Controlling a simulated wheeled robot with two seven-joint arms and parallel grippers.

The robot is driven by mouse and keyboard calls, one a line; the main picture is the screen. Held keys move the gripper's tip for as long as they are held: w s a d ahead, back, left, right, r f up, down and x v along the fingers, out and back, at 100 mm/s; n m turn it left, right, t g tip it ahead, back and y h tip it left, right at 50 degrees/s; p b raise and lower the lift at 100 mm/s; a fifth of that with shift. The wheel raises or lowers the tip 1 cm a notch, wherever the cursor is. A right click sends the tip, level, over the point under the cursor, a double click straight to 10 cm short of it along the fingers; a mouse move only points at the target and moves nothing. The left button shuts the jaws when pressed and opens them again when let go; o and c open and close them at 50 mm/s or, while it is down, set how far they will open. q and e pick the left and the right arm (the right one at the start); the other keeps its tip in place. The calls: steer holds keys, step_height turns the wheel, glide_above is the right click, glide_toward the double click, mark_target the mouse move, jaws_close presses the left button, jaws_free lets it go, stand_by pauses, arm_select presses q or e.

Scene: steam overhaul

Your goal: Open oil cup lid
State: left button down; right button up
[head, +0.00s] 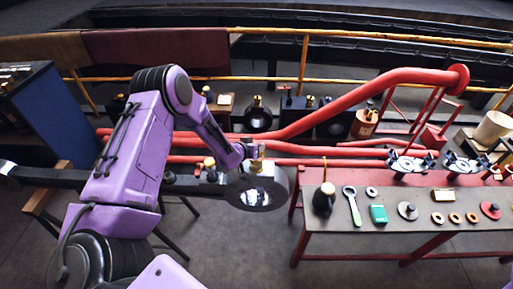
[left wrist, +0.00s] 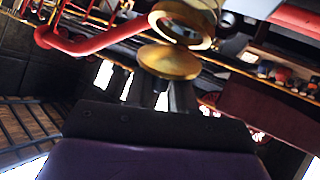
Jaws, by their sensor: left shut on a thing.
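The brass oil cup (head: 257,165) sits on top of the round dark rod end (head: 270,190). In the left wrist view the cup (left wrist: 186,18) is close, at the top, with its ringed mouth showing. Its round brass lid (left wrist: 168,62) is tilted away from the mouth, just below it in the picture. My left gripper (head: 249,152) is at the cup. In the left wrist view its dark fingers (left wrist: 155,92) are shut at the lid's edge. The exact contact is partly hidden by the lid. My right gripper is out of view.
A workbench (head: 385,240) on the right holds a dark oil can (head: 324,199), a wrench (head: 352,206), a green box (head: 378,213) and several rings. Red pipes (head: 340,105) run behind the rod. Another brass-topped cup (head: 210,168) stands left along the rod.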

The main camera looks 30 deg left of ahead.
arm_select(q)
steer(key=shift+w+a+r+g, duration=0.2)
steer(key=shift+w+g, duration=0.1)
steer(key=shift+g, duration=0.1)
steer(key=shift+w+a+n+g+h+b, duration=0.25)
steer(key=shift+w+n+g+h+b, duration=0.2)
steer(key=shift+g+b, duration=0.3)
steer(key=shift+w+a+f+n+g+h+b, duration=0.1)
steer(key=shift+w+a+n+g+h+b, duration=0.35)
steer(key=shift+g+b, duration=0.75)
steer(key=shift+w+a+f+n+g+h+b, duration=0.15)
steer(key=shift+w+g+h+b, duration=0.3)
steer(key=shift+g+h+b, duration=0.55)
steer(key=shift+w+a+f+n+g+h+b, duration=0.15)
steer(key=shift+w+n+g+h+b, duration=0.25)
steer(key=shift+g+b, duration=1)
steer(key=c, duration=1.1)
jaws_free()
steer(key=shift+r, duration=0.1)
steer(key=b+v, duration=0.2)
steer(key=v, duration=0.8)
steer(key=shift+s+r, duration=0.15)
